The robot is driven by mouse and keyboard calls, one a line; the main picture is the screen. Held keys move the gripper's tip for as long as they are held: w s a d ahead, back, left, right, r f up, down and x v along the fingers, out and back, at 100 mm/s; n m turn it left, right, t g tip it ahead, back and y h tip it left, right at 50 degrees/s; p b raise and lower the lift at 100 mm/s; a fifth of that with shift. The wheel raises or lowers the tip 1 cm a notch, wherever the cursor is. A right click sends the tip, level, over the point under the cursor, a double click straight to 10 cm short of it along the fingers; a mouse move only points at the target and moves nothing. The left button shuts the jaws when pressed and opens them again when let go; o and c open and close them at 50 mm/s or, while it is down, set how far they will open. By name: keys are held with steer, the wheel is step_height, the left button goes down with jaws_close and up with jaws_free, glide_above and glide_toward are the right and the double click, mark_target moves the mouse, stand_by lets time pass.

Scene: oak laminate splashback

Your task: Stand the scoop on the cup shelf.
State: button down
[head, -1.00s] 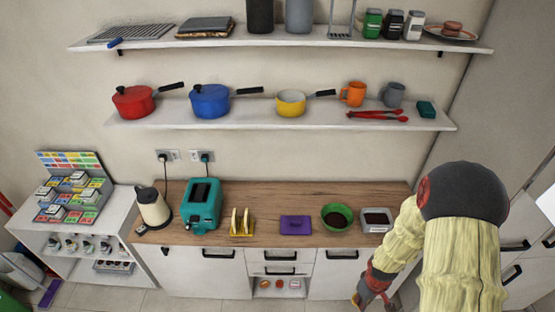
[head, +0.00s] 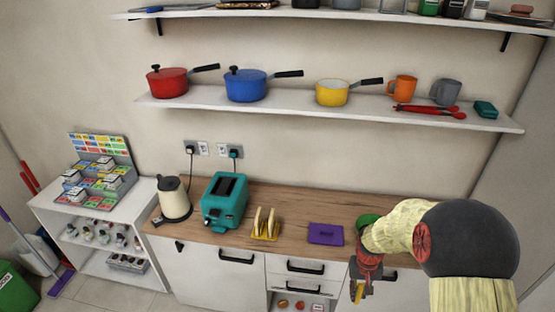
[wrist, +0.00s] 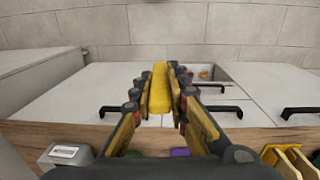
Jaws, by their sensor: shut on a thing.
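My gripper (head: 359,283) is in front of the counter's drawers, low in the head view, pointing down. In the wrist view, my gripper (wrist: 160,88) is shut on a yellow piece, which I take to be the scoop (wrist: 159,82). Only a long narrow yellow part shows between the fingers; its bowl and full shape cannot be made out. The lower wall shelf (head: 290,108), taken as the cup shelf, is well above my gripper. It holds an orange mug (head: 402,88) and a grey mug (head: 446,92) towards its right.
The shelf also bears red, blue and yellow pans, red tongs (head: 430,111) and a teal block (head: 486,109). Bare shelf shows along the front edge and between pans. The counter (head: 290,212) holds a kettle, teal toaster (head: 225,203), yellow rack and purple block (head: 326,233).

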steer(key=w+a+f+n+b, duration=0.1)
steer(key=w+a+f+b, duration=0.3)
steer(key=a+f+b, duration=0.4)
steer(key=f+b, duration=0.1)
steer(key=b, duration=0.2)
steer(key=shift+w+f+n, duration=0.2)
steer(key=shift+w+n, duration=0.1)
steer(key=shift+w, duration=0.1)
